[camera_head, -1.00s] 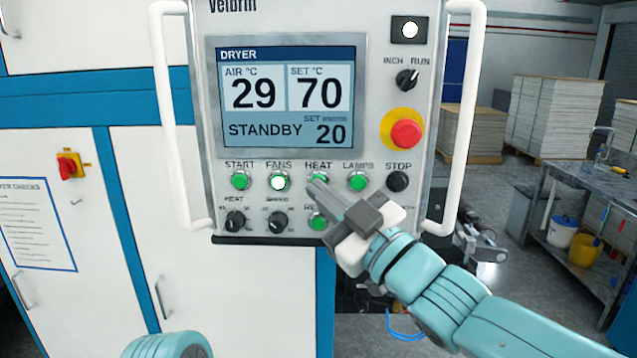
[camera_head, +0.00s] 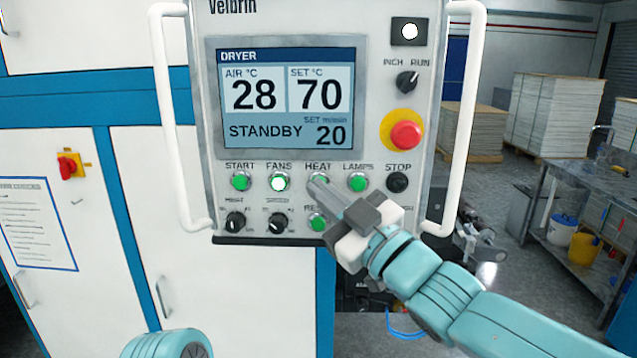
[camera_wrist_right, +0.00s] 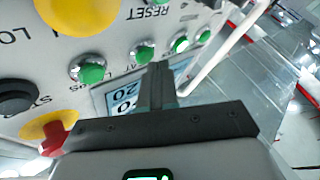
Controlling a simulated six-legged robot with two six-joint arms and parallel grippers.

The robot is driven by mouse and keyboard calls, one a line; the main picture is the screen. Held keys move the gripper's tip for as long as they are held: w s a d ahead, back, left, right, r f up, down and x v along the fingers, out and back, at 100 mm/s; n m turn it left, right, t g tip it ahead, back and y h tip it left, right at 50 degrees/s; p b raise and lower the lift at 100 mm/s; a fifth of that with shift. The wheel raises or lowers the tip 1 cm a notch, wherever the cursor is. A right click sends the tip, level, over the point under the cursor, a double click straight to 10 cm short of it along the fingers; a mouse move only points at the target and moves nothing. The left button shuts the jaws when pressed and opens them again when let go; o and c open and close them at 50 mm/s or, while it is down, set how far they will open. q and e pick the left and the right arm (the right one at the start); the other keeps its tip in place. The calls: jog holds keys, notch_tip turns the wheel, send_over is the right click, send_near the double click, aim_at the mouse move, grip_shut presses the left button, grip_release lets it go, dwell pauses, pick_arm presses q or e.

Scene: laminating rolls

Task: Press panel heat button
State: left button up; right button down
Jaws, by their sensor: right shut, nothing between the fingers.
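The grey control panel (camera_head: 225,160) carries a row of round buttons under its screen. The green HEAT button (camera_head: 317,178) is third in that row, below its label, and partly covered by my right fingertips. My right gripper (camera_head: 322,188) is shut and empty, its tips at the lower edge of that button; I cannot tell whether they touch it. In the right wrist view the shut fingers (camera_wrist_right: 157,72) point at the panel close to a green button (camera_wrist_right: 143,52), which seems to be HEAT. My left gripper is out of view; only a piece of my left arm shows.
The screen (camera_head: 290,97) reads DRYER, STANDBY, air 28, set 70. Green START (camera_head: 241,181) and LAMPS (camera_head: 357,182), white-lit FANS (camera_head: 278,182) and black STOP (camera_head: 397,182) share the row. RESET (camera_head: 317,222) sits below. White handles (camera_head: 462,120) flank the panel.

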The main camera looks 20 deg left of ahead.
jog(key=shift+w+a+p, duration=0.1)
jog(key=shift+w+p, duration=0.2)
jog(key=shift+w, duration=0.1)
dwell(0.5)
jog(key=shift+s, duration=0.1)
jog(key=shift+s+d+b, duration=0.25)
jog(key=shift+s+b, duration=0.45)
jog(key=s+b, duration=0.1)
jog(key=s, duration=0.1)
jog(key=s+d+b, duration=0.1)
jog(key=s+b, duration=0.1)
jog(key=shift+s+d, duration=0.2)
jog(key=shift+s, duration=0.2)
